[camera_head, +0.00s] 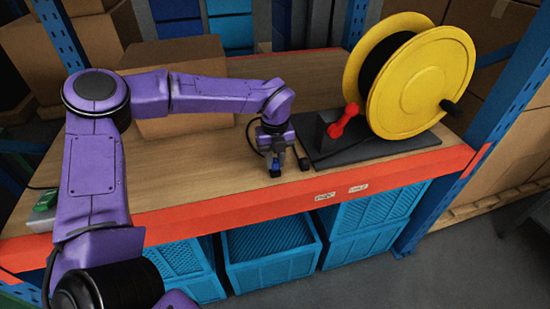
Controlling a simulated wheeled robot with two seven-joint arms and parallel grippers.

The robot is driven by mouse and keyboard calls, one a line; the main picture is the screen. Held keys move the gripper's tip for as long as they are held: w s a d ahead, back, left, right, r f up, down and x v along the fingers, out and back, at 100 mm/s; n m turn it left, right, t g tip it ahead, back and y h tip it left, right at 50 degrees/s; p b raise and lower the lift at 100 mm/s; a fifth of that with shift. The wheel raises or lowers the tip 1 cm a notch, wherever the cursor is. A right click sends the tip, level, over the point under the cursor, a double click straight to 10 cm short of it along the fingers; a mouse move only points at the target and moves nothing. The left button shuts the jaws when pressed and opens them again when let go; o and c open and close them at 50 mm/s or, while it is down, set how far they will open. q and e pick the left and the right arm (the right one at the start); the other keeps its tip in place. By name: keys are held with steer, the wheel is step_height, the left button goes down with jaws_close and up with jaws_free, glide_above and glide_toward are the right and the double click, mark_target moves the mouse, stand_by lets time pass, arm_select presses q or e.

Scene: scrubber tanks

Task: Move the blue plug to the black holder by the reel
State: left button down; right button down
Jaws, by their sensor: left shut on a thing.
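My left gripper (275,168) reaches down over the wooden shelf from the left, just left of the dark base plate of the reel. It is shut on the blue plug (277,164), which shows only as a small patch of dark blue between the fingers. I cannot tell whether the plug touches the shelf. A small black block, which looks like the black holder (303,164), sits close to the right of the gripper at the plate's left corner. The yellow reel (420,85) stands upright on the plate. My right gripper is not in view.
A red handle (344,121) sits on a dark block beside the reel. A cardboard box (175,125) stands behind my left arm. A green item (45,201) lies at the shelf's left end. The orange front beam (230,213) edges the shelf, with blue crates (268,255) below.

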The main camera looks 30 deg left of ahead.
arm_select(q)
steer(key=shift+f+b, duration=0.45)
steer(key=shift+f, duration=0.25)
steer(key=shift+c, duration=1.8)
jaws_free()
step_height(320, 180, up, 9)
steer(key=p, duration=0.7)
steer(key=shift+f, duration=0.15)
